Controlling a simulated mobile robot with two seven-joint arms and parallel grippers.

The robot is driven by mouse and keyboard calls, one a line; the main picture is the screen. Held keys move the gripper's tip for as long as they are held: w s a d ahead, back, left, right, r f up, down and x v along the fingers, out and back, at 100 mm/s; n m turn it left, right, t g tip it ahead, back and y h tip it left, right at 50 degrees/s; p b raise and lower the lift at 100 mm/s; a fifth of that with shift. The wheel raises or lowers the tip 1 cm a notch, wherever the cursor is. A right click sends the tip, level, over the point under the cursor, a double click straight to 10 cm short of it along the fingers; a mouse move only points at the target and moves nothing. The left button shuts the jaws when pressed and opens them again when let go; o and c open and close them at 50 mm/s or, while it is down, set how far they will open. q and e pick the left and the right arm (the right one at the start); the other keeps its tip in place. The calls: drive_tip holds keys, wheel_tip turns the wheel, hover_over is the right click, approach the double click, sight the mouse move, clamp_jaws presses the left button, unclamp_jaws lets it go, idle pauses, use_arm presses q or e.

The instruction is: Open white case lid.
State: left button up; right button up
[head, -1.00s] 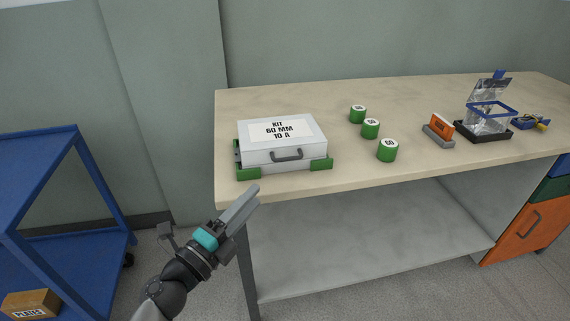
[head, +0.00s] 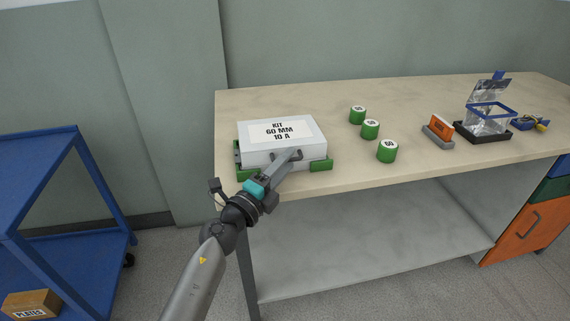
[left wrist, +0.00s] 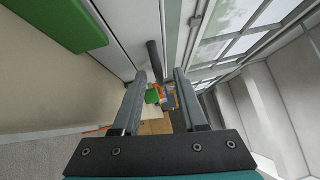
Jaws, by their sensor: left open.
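The white case (head: 255,158) sits closed on the left end of the bench, with a label reading KIT 60 MM 10 A on its lid (head: 318,130) and green corner blocks under it. My left gripper (head: 291,156) is at the case's front, its fingers over the grey handle, which they mostly hide in the head view. In the left wrist view the fingers (left wrist: 160,75) stand apart, and the dark handle bar (left wrist: 154,58) shows between and just beyond their tips. A green corner block (left wrist: 62,20) and the white case side show at left. My right gripper is out of view.
On the bench (head: 230,103) stand several green cylinders (head: 387,151), an orange block in a grey holder (head: 440,131), and a clear pouch on a black stand (head: 485,132). A blue cart (head: 40,140) is at left. The bench's front edge lies under my arm.

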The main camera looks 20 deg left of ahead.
use_arm(q)
drive_tip(key=shift+c, duration=0.4)
clamp_jaws()
idle(1.0)
